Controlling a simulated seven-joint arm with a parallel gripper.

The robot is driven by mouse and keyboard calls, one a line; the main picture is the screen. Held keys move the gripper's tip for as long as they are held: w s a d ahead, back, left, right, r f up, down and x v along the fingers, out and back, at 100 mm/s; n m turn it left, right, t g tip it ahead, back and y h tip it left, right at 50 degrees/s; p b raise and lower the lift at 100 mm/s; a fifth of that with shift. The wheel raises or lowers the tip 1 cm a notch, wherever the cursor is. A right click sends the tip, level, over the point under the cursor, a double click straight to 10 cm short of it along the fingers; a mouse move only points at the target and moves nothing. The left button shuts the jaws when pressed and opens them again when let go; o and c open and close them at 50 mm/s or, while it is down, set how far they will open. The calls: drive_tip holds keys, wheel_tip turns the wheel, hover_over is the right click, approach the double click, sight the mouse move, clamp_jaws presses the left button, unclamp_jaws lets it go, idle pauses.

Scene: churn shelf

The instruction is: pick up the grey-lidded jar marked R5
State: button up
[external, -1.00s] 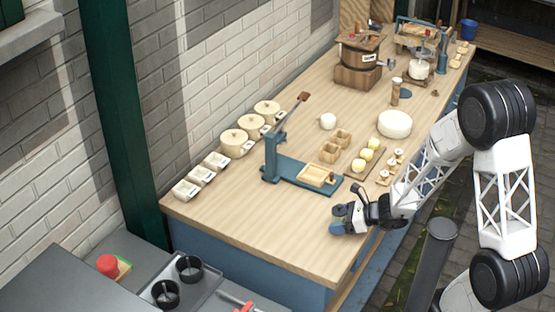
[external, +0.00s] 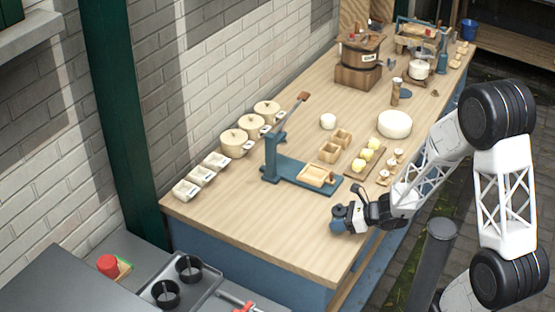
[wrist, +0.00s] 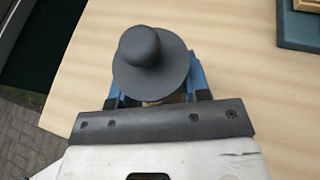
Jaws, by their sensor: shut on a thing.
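A jar with a round dark grey lid and knob (wrist: 150,62) is between the blue fingers of my gripper (wrist: 155,85) in the wrist view. The gripper is shut on it. The lid hides most of the jar body, and no R5 marking can be read. In the external view my gripper (external: 342,218) is low over the front right part of the bench, near its edge. The jar is small and hard to separate from the fingers there. I cannot tell whether it still touches the bench.
A teal lever press (external: 290,170) with a wooden tray stands left of and behind my gripper. Wooden boxes (external: 330,152), a board with pale yellow balls (external: 363,158) and a white round block (external: 394,124) lie farther back. The front bench top (external: 270,235) is clear.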

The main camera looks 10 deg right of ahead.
sight(344, 212)
drive_tip(key=shift+r, duration=0.15)
drive_tip(key=shift+r, duration=0.5)
drive_tip(key=shift+s+d+r, duration=0.1)
drive_tip(key=shift+s+r, duration=0.1)
drive_tip(key=shift+r, duration=0.4)
drive_tip(key=shift+s+d+r, duration=0.1)
drive_tip(key=shift+s+r, duration=0.05)
drive_tip(key=shift+r, duration=0.4)
drive_tip(key=s+d, duration=0.2)
drive_tip(key=s, duration=0.5)
drive_tip(key=s+d+r, duration=0.1)
drive_tip(key=s+d, duration=0.2)
drive_tip(key=s, duration=0.4)
drive_tip(key=shift+r, duration=0.2)
drive_tip(key=shift+s, duration=0.2)
drive_tip(key=shift+w+a, duration=0.1)
drive_tip(key=shift+w, duration=0.05)
